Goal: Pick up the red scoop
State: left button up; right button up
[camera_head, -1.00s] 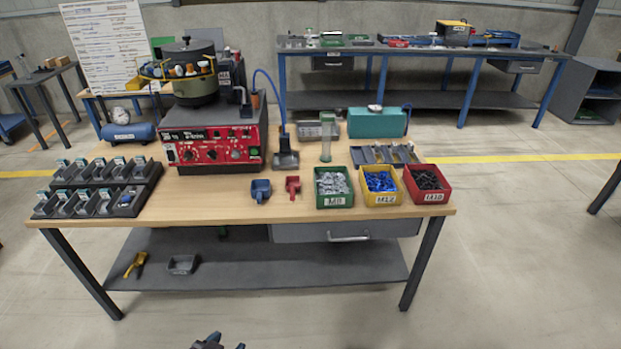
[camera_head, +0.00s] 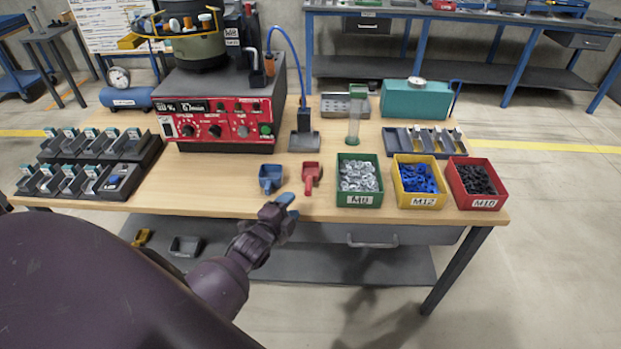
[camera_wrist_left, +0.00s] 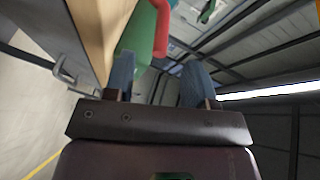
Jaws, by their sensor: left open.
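The red scoop (camera_head: 312,174) lies on the wooden table near its front edge, between a blue scoop (camera_head: 270,178) and the green bin. My left gripper (camera_head: 288,203) is at the table's front edge, a little nearer to me than the red scoop and slightly left of it, apart from it. In the left wrist view my left gripper (camera_wrist_left: 155,85) is open, its two blue fingers apart with nothing between them. A red shape (camera_wrist_left: 162,28), possibly the scoop's handle, shows past the fingers beside a green surface. My right gripper is not in view.
A green bin (camera_head: 358,202), a yellow bin (camera_head: 419,204) and a red bin (camera_head: 477,205) stand right of the scoops. The red control box (camera_head: 217,128) stands behind left, with dark trays (camera_head: 90,182) at far left. The tabletop (camera_head: 215,190) left of the blue scoop is clear.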

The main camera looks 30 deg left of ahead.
aim_at(308, 186)
pick_arm(q)
jog(key=w, duration=0.7)
jog(key=shift+w+f, duration=0.25)
jog(key=shift+w, duration=0.15)
jog(key=shift+w+b, duration=0.3)
jog(key=shift+w, duration=0.15)
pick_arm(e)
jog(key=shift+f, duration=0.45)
pick_arm(q)
jog(key=shift+c, duration=0.3)
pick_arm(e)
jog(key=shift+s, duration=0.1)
pick_arm(q)
grip_shut()
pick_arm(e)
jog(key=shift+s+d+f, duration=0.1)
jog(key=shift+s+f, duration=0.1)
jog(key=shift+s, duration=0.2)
pick_arm(q)
jog(key=shift+r, duration=0.1)
